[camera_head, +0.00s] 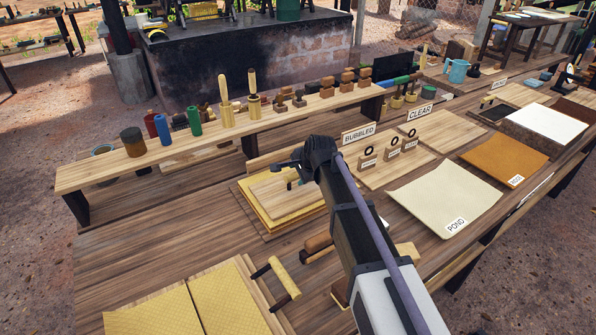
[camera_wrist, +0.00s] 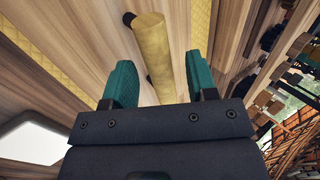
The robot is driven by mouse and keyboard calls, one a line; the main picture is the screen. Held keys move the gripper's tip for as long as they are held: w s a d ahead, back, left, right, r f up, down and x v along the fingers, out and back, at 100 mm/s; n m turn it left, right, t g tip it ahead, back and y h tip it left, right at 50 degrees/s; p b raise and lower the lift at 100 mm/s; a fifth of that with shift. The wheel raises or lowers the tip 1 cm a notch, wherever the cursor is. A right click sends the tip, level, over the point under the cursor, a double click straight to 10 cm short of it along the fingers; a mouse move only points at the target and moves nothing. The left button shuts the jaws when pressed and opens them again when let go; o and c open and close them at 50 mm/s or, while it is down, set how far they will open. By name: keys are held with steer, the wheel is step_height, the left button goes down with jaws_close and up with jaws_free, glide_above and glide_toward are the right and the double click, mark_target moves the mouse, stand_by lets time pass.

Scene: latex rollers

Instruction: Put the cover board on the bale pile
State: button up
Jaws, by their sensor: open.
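A pale wooden board (camera_head: 268,190), apparently the cover board, lies flat on a pile of yellow sheets (camera_head: 254,214), apparently the bale pile, near the middle of the bench. In the wrist view a pale round handle (camera_wrist: 155,55) with a dark end stands out from a wooden surface, and yellow sheet edges (camera_wrist: 200,45) show beside it. My gripper (camera_head: 292,178) is over the board in the head view and hides part of it. In the wrist view my gripper's green fingers (camera_wrist: 158,82) are open, one on each side of the handle, with gaps visible.
A raised shelf (camera_head: 160,158) with jars, rollers and stamps runs behind the pile. More yellow sheets (camera_head: 200,305) and a wooden handle (camera_head: 285,280) are at the front left. Cream POND (camera_head: 445,195) and brown (camera_head: 503,158) sheets lie to the right. Small wooden blocks stand near my arm.

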steer(key=p+v, duration=0.7)
steer(key=v, duration=0.3)
steer(key=shift+s, duration=0.1)
steer(key=s+d+f+n+g+h, duration=0.1)
steer(key=s+d+n+g+h, duration=0.1)
steer(key=s+d+n, duration=0.3)
steer(key=s+d+f+n+g+h, duration=0.1)
steer(key=s+d+n, duration=0.5)
steer(key=s+d, duration=0.6)
steer(key=s+g+h, duration=0.1)
steer(key=s+g, duration=0.1)
steer(key=s, duration=0.4)
steer(key=shift+s+d+f+g, duration=0.2)
steer(key=shift+d+f+g, duration=0.1)
steer(key=shift+d+f, duration=0.1)
